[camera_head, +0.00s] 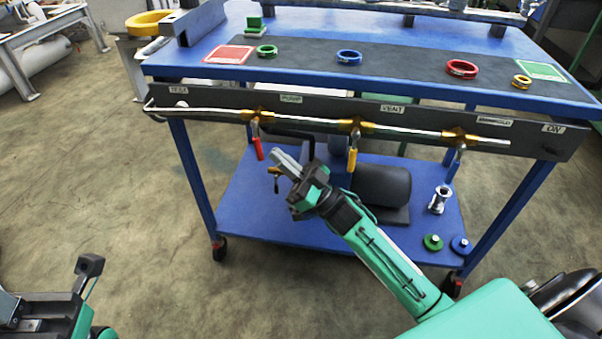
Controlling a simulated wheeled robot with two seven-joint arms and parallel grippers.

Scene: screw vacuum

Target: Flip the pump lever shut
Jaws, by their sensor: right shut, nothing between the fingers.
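The pump lever (258,148) has a red grip and hangs down, slightly tilted, from its brass valve on the pipe below the PUMP label (291,99). My right gripper (276,158) is shut and empty. In the picture its fingertips are just right of and below the red grip; I cannot tell the gap in depth, but no contact is visible.
A yellow-grip lever (352,160) hangs below VENT, and another lever (458,158) hangs farther right. Colored rings lie on the blue cart's top (400,40). Its lower shelf (250,205) holds a dark pump body (382,187) and metal fittings (439,199).

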